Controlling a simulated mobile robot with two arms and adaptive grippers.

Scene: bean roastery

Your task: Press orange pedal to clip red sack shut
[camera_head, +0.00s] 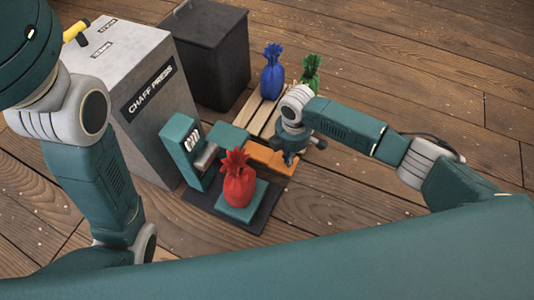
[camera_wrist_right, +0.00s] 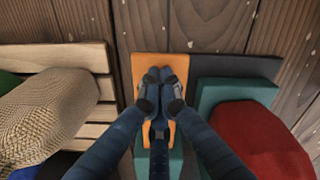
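The red sack (camera_head: 238,180) stands upright, its ruffled top gathered, on a teal block (camera_head: 238,212) on a dark base plate (camera_head: 262,212). A teal clipping post (camera_head: 180,145) stands left of it. The orange pedal (camera_head: 268,158) lies behind and right of the sack. My right gripper (camera_head: 289,160) is over the pedal; in the right wrist view its fingertips (camera_wrist_right: 160,78) are together with nothing between them, over the orange pedal (camera_wrist_right: 150,66). I cannot tell whether they touch it. The red sack (camera_wrist_right: 262,138) is at the right there. My left gripper is not seen.
A grey chaff press (camera_head: 125,95) with a yellow handle (camera_head: 75,31) stands on the left. A dark bin (camera_head: 208,55) is behind it. A blue sack (camera_head: 272,75) and a green sack (camera_head: 309,75) stand on a wooden pallet (camera_head: 262,113). The plank floor at right is clear.

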